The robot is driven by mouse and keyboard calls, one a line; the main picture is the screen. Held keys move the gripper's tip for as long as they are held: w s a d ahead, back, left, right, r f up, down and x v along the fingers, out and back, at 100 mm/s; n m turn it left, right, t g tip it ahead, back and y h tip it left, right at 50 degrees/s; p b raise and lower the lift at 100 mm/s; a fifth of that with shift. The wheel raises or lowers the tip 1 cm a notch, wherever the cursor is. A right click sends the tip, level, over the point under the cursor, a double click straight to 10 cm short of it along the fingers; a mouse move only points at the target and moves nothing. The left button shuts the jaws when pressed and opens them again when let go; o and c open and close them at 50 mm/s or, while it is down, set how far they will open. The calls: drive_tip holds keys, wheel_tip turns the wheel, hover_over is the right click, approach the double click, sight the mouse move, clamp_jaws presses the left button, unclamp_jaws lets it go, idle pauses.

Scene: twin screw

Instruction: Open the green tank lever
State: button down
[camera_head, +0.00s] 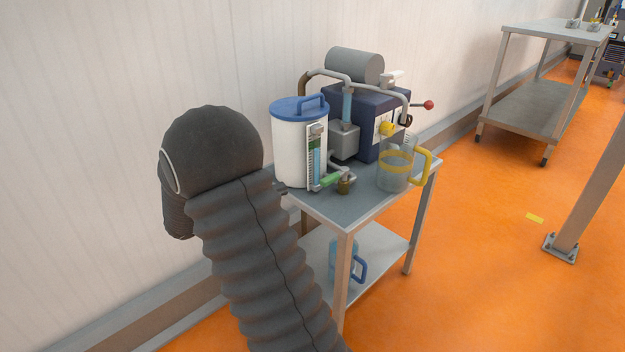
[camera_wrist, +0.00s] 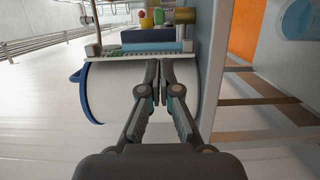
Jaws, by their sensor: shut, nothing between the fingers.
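The green lever (camera_head: 331,179) sits at the base of the white tank (camera_head: 295,148), in front of a level gauge, in the head view. The tank has a blue lid (camera_head: 298,107). In the wrist view the white tank (camera_wrist: 112,95) lies sideways behind my gripper (camera_wrist: 164,66), whose fingers are together and empty. A small green part (camera_wrist: 159,16) shows beyond the tank there; I cannot tell whether it is the lever. In the head view only the dark tips of my gripper (camera_head: 281,188) show, at the tank's lower left; my arm hides the rest.
A clear jug (camera_head: 395,172) with a yellow handle stands on the small table (camera_head: 345,206), right of the lever. A dark blue machine (camera_head: 368,118) stands behind. A blue-handled jug (camera_head: 345,262) is on the lower shelf. The wall is close at the left.

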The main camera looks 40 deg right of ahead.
sight(335, 179)
drive_tip(key=shift+d, duration=0.1)
drive_tip(key=d, duration=0.3)
drive_tip(key=s+d, duration=0.1)
drive_tip(key=d, duration=0.5)
drive_tip(key=shift+s+d+p, duration=0.35)
drive_tip(key=shift+s, duration=0.05)
drive_tip(key=shift+a+t, duration=0.15)
drive_tip(key=shift+t, duration=0.15)
